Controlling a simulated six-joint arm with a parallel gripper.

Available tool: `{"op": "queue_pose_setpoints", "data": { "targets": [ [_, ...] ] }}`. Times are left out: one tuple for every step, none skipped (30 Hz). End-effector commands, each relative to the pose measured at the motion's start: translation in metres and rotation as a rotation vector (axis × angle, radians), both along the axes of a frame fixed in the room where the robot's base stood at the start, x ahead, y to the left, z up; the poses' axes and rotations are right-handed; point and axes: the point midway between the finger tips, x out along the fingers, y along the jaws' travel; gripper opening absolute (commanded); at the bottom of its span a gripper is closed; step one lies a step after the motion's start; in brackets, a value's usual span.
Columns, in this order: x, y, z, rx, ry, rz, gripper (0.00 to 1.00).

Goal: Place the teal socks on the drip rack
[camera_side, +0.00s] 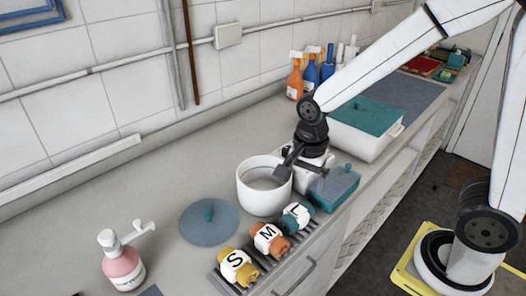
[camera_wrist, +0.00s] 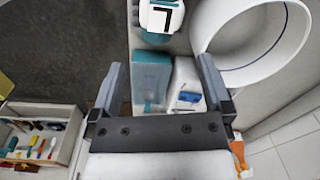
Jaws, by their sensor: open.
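The teal socks (camera_side: 297,216), a rolled bundle with a white band marked L, rest at the far end of the dark slatted drip rack (camera_side: 224,279). They also show at the top of the wrist view (camera_wrist: 158,18). Orange socks (camera_side: 268,240) marked M and yellow socks (camera_side: 237,268) marked S lie in a row on the same rack. My gripper (camera_side: 284,171) is open and empty, above and behind the teal socks by the white pot's rim. In the wrist view its fingers (camera_wrist: 160,84) are spread, with nothing held between them.
The white pot (camera_side: 257,198) stands close to my gripper. A teal-lidded box (camera_side: 334,188) sits right of it. A round blue-grey lid (camera_side: 209,230) and a pink soap bottle (camera_side: 122,266) are left. A large white bin (camera_side: 360,140) and several bottles stand behind.

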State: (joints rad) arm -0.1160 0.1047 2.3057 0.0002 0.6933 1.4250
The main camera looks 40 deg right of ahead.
Motion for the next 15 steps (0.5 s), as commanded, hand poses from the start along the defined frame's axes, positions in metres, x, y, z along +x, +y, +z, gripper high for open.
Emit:
{"op": "queue_pose_setpoints", "data": {
  "targets": [
    [-0.002, -0.002, -0.002, -0.002, -0.009, 0.061, 1.00],
    [-0.003, -0.004, -0.003, -0.003, -0.015, 0.103, 1.00],
    [-0.004, -0.006, -0.004, -0.006, -0.024, 0.160, 1.00],
    [-0.006, -0.007, -0.005, -0.009, -0.030, 0.203, 1.00],
    [-0.007, -0.008, -0.006, -0.011, -0.038, 0.248, 1.00],
    [-0.008, -0.010, -0.007, -0.016, -0.048, 0.306, 1.00],
    [-0.009, -0.012, -0.008, -0.019, -0.054, 0.349, 1.00],
    [-0.010, -0.013, -0.009, -0.023, -0.061, 0.394, 1.00],
    [-0.012, -0.014, -0.010, -0.029, -0.069, 0.453, 1.00],
    [-0.013, -0.016, -0.011, -0.034, -0.076, 0.497, 1.00],
    [-0.014, -0.017, -0.012, -0.038, -0.082, 0.541, 1.00],
    [-0.016, -0.019, -0.013, -0.046, -0.090, 0.598, 1.00],
    [-0.017, -0.020, -0.014, -0.053, -0.098, 0.642, 1.00],
    [-0.018, -0.021, -0.015, -0.058, -0.102, 0.686, 1.00],
    [-0.020, -0.023, -0.016, -0.068, -0.111, 0.744, 1.00]
  ]
}}
